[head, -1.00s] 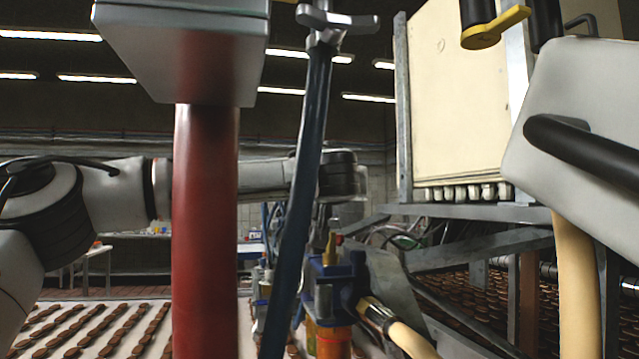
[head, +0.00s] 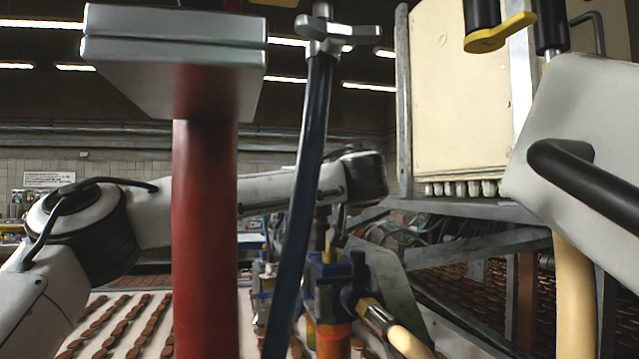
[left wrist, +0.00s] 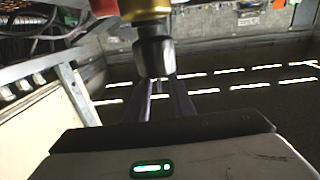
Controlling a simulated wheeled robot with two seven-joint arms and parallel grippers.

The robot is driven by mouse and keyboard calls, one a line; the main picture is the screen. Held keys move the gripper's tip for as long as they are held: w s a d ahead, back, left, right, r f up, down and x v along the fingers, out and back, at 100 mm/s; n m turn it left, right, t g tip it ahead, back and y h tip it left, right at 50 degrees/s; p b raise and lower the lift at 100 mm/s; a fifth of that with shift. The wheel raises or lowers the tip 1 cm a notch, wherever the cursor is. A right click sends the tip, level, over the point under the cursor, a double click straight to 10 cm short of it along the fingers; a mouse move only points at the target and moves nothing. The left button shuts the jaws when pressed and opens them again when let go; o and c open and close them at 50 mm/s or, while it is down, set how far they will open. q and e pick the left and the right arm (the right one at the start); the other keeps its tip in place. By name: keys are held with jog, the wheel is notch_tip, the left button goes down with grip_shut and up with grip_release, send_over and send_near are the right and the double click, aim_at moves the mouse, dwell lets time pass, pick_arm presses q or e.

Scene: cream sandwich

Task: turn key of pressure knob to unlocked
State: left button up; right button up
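In the head view, a blue fitting (head: 345,272) with a small yellow piece on top (head: 329,247) stands low in the middle; this may be the pressure knob and its key, but I cannot tell the key's position. My left arm passes behind the red post, and its gripper (head: 325,222) hangs close above the yellow piece, partly hidden by the blue hose. In the left wrist view, the two fingers (left wrist: 166,98) are apart, reaching toward a black cylinder (left wrist: 155,55) with a gold collar (left wrist: 145,10). Whether they touch it is unclear. My right gripper is not in view.
A red post (head: 205,240) under a grey box (head: 175,70) and a dark blue hose (head: 310,170) stand in front of my arm. A cream cabinet (head: 460,90), a yellow lever (head: 500,32) and a white body with a black handle (head: 590,170) crowd the right.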

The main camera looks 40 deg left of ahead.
pick_arm(q)
jog(key=v, duration=1)
jog(key=shift+s+d, duration=0.1)
jog(key=shift+d, duration=0.05)
